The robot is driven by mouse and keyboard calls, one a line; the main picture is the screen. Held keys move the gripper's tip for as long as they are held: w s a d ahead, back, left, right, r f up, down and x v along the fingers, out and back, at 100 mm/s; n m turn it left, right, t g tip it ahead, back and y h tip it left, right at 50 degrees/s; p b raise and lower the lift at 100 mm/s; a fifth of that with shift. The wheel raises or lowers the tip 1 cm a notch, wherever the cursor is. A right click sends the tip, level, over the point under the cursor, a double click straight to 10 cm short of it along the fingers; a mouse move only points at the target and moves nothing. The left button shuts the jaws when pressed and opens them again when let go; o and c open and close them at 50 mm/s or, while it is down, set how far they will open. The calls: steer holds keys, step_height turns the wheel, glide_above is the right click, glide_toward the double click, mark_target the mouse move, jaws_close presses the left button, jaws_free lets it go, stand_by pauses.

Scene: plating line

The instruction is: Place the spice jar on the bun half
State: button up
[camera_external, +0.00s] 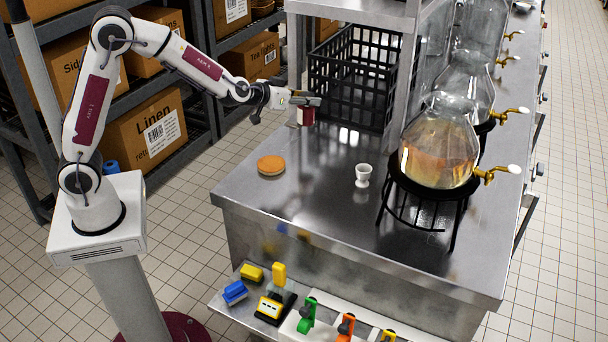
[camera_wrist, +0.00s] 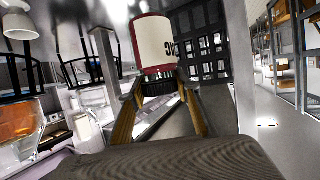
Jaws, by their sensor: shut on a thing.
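The spice jar (camera_external: 307,116) is small and dark red with a pale part, held at the end of my arm in the external view. In the wrist view the jar (camera_wrist: 155,45) shows a white label with dark lettering, a red band and a dark ribbed end between the fingers. My gripper (camera_external: 300,101) is shut on it and holds it above the back left part of the steel counter. The bun half (camera_external: 271,165) is round and golden brown. It lies on the counter near its left edge, below and left of my gripper, with nothing on it.
A white egg cup (camera_external: 363,175) stands on the counter right of the bun half. A black crate (camera_external: 352,78) stands behind the jar, beside a steel post. Glass dispensers (camera_external: 438,150) on black stands fill the right side. The counter around the bun is clear.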

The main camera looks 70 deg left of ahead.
steer(key=s+d+r, duration=0.4)
steer(key=s+d, duration=0.1)
steer(key=d, duration=0.4)
steer(key=s+a+f+n+g+y, duration=0.1)
steer(key=s+a+n+y, duration=0.1)
steer(key=s, duration=0.6)
steer(key=shift+a+f+n+g+y, duration=0.3)
steer(key=shift+a+n+y, duration=0.1)
steer(key=shift+a, duration=0.5)
step_height(320, 180, down, 6)
steer(key=shift+f, duration=0.15)
steer(key=shift+f, duration=1.85)
